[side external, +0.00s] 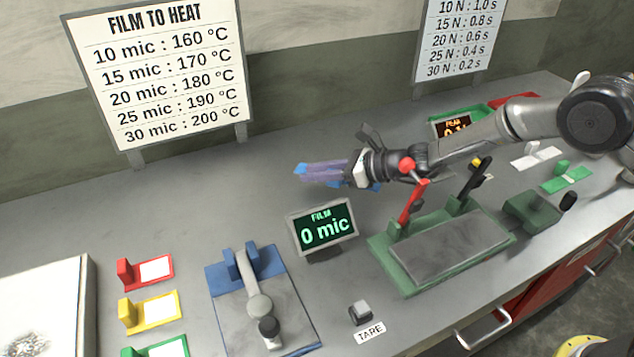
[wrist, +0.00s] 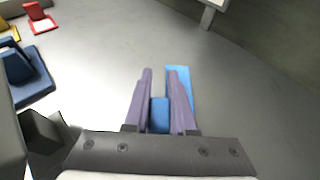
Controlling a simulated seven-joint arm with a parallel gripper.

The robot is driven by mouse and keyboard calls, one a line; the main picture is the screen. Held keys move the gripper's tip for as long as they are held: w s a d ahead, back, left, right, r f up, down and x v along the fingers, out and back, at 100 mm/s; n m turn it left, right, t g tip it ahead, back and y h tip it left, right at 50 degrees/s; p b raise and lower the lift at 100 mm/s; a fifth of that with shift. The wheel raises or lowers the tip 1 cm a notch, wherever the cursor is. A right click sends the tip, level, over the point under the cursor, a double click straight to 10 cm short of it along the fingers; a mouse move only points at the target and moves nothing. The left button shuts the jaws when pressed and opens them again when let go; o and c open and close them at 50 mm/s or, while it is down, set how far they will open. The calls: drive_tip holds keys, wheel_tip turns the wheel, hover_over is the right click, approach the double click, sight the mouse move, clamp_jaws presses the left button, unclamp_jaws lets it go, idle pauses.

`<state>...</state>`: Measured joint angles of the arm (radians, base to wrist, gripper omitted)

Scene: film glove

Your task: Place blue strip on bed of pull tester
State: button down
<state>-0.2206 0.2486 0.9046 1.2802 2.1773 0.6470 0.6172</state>
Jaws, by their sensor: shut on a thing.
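My gripper (side external: 302,174) is held in the air above the bench, behind the film display, with purple fingers pointing left. It is shut on the blue strip (side external: 299,169), whose blue shows at the fingertips and near the wrist. In the wrist view the blue strip (wrist: 159,115) shows between the fingers (wrist: 159,71) and beyond the right one.
A display (side external: 325,228) reads "FILM 0 mic". A green-based machine (side external: 450,245) with a grey plate and red and black levers stands right of it. A blue-based device (side external: 260,300) is at front. Red (side external: 148,271) and yellow (side external: 150,310) holders stand left.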

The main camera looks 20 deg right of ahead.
drive_tip(key=s+d+r+m, duration=0.1)
drive_tip(key=d+r, duration=0.2)
drive_tip(key=r, duration=0.8)
drive_tip(key=s+d+r, duration=0.2)
drive_tip(key=r, duration=0.8)
drive_tip(key=s+d+f+m+t+h, duration=0.2)
drive_tip(key=s+d+m+h, duration=0.2)
drive_tip(key=d, duration=0.5)
drive_tip(key=s+d+f+m+t+h, duration=0.2)
drive_tip(key=s+d+m+h, duration=0.2)
drive_tip(key=d, duration=0.6)
drive_tip(key=s+h, duration=0.1)
drive_tip(key=s, duration=0.1)
drive_tip(key=shift+s+f+h, duration=0.3)
drive_tip(key=shift+s+f, duration=0.05)
drive_tip(key=shift+f, duration=0.05)
